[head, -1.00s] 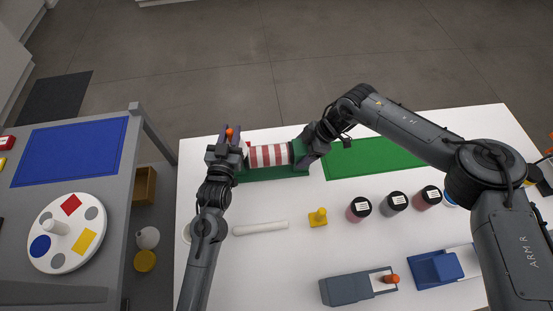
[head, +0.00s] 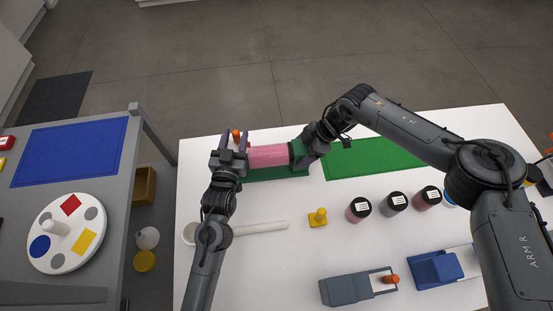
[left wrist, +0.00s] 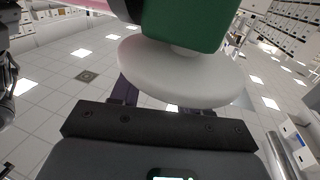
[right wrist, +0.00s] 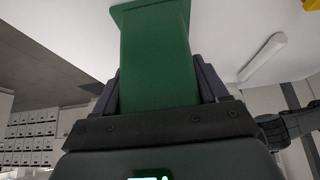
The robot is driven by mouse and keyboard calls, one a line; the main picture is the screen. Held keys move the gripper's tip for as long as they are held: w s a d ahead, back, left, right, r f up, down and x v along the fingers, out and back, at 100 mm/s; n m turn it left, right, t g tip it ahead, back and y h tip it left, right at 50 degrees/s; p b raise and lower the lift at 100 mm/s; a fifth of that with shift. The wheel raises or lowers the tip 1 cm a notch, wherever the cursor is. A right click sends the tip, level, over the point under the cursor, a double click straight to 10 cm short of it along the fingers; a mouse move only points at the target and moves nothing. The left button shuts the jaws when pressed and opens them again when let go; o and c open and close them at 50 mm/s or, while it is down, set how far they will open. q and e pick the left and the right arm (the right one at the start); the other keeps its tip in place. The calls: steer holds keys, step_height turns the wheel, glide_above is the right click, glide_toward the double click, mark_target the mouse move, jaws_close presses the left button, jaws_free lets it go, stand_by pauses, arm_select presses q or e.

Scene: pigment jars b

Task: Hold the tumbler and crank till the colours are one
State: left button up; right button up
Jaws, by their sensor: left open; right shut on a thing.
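The tumbler's drum (head: 268,156) is one even pink, lying level in its green stand (head: 275,174) at the table's back left. My right gripper (head: 306,147) is shut on the stand's right end; the right wrist view shows its fingers on either side of the green block (right wrist: 157,60). My left gripper (head: 234,141) is open at the left end, by the crank's orange knob (head: 236,133). In the left wrist view the white crank disc (left wrist: 180,78) and green end post (left wrist: 185,22) are close in front of the fingers. The knob is hidden there.
Several lidded jars (head: 394,202) stand at the right. A yellow knobbed piece (head: 318,217), a white rod (head: 260,228), a grey box (head: 345,289) and a blue box (head: 436,268) lie in front. A green mat (head: 375,158) is clear.

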arm_select(q)
steer(key=s+a, duration=0.1)
steer(key=s, duration=0.9)
steer(key=shift+s+a, duration=0.2)
steer(key=shift+a, duration=0.2)
arm_select(e)
steer(key=shift+s+f, duration=0.1)
steer(key=o, duration=1.4)
steer(key=v, duration=1.2)
arm_select(q)
steer(key=shift+r, duration=0.1)
